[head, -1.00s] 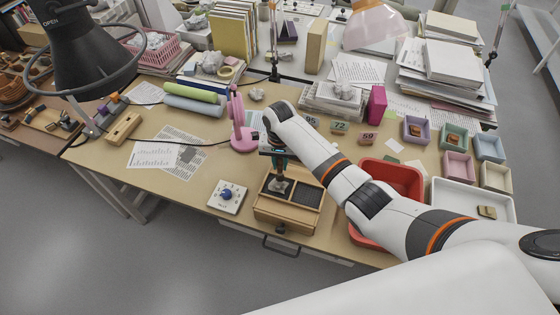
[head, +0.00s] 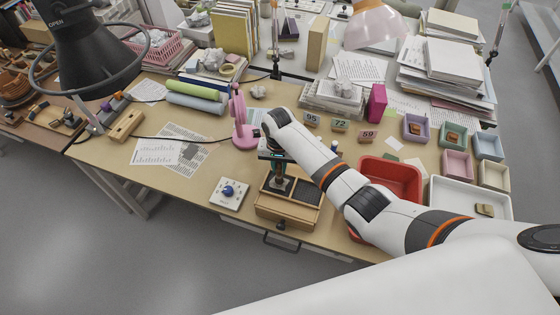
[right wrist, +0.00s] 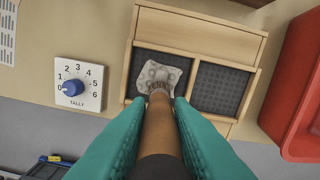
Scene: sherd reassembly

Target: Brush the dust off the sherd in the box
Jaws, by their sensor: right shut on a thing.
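The wooden box (head: 287,217) stands at the table's front edge and has two dark-lined compartments. In the right wrist view, a pale grey sherd (right wrist: 150,72) with lighter patches lies in the left compartment. My right gripper (head: 279,162) is above that compartment, its teal fingers shut on a brush with a brown wooden handle (right wrist: 158,125). The bristles (right wrist: 160,87) point down at the sherd's near edge and appear to touch it. The right compartment (right wrist: 219,88) is empty. My left gripper is not in view.
A tally dial (head: 229,194) lies left of the box, and a red tray (head: 392,177) stands close on its right. Small coloured boxes and a white tray (head: 470,196) are farther right.

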